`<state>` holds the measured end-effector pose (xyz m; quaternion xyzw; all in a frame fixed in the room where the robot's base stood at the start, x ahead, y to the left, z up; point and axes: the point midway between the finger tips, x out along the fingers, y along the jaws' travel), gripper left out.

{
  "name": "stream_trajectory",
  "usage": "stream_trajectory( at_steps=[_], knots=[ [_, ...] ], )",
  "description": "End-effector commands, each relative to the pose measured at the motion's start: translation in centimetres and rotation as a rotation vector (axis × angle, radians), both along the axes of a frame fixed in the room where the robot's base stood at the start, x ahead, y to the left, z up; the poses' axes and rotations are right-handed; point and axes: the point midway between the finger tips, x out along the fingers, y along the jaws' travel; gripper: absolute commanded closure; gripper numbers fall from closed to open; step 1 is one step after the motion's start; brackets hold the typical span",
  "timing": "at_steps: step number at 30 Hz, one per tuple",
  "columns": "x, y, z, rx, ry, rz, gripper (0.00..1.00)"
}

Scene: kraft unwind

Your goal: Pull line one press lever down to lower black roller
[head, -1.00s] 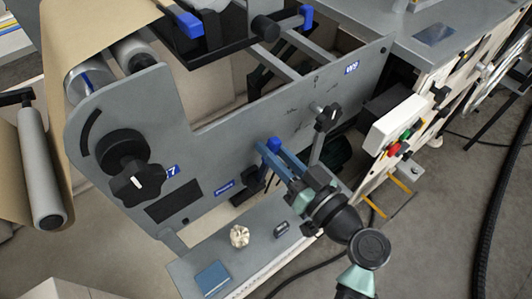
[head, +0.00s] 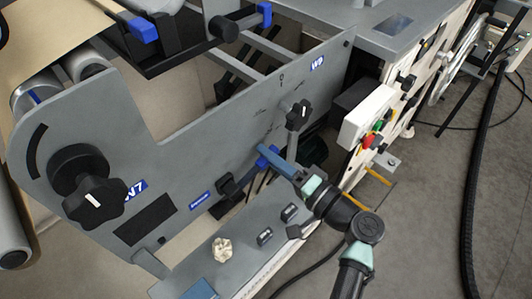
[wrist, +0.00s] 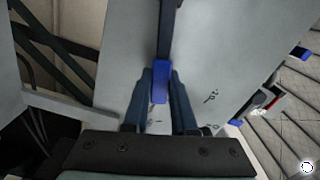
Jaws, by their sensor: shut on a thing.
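The press lever shows in the head view as a dark arm with a blue tip (head: 267,156), low on the grey side panel, leaning up and to the right. My gripper (head: 272,157) has its blue fingers at that tip. In the wrist view the blue tip (wrist: 160,85) sits between the two fingertips of my gripper (wrist: 161,92), which is shut on it. The lever's dark arm (wrist: 168,30) runs away toward the top of the picture. The fingers partly hide the lever in the head view. I cannot make out the black roller for certain.
The grey side panel (head: 190,150) carries a large black knob (head: 88,185) and a smaller star knob (head: 298,114). Below is a ledge with a pale knob (head: 222,250) and dark switches. A white button box (head: 367,117) juts out right of my gripper. Open floor lies further right.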

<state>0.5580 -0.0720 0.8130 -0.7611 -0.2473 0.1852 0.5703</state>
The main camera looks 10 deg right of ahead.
Motion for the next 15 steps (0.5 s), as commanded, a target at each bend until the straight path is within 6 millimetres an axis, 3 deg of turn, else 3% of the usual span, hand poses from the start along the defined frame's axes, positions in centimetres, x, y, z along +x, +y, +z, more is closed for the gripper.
stream_trajectory(
  at_steps=[15],
  knots=[
    [0.2, -0.3, -2.8, 0.221, 0.163, -0.001, 1.0]
  ],
)
